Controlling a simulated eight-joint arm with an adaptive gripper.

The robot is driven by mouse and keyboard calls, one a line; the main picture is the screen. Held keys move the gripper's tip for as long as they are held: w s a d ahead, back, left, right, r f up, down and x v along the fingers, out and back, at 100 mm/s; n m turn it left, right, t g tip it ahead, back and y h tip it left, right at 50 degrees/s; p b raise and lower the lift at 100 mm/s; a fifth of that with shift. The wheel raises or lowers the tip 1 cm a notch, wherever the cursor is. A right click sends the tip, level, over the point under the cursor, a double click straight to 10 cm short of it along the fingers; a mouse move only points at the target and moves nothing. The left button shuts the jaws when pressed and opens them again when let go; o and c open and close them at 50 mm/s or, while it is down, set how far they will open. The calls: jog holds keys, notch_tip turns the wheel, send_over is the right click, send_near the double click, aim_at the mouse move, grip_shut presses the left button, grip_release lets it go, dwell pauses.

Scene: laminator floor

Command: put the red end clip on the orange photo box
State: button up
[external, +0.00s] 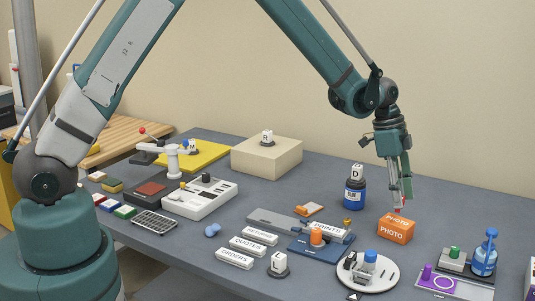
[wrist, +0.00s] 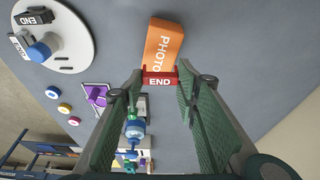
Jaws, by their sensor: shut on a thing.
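The red end clip (wrist: 160,79), marked END, is held between the fingertips of my gripper (wrist: 160,84) in the wrist view. In the external view a bit of its red shows at the tips of my gripper (external: 402,205). The orange photo box (external: 396,228), marked PHOTO, stands on the table just below the fingertips. In the wrist view the photo box (wrist: 164,45) lies just beyond the clip, which overlaps its near end. I cannot tell whether the clip touches the box.
A blue jar (external: 355,193) with a D block is left of the box. A blue bottle (external: 485,252) and purple piece (external: 437,281) are at right. Bare table lies behind the box.

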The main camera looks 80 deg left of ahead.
jog(key=shift+f, duration=1.85)
jog(key=shift+f, duration=0.2)
jog(key=o, duration=0.7)
jog(key=shift+r, duration=0.25)
jog(key=v, duration=1.2)
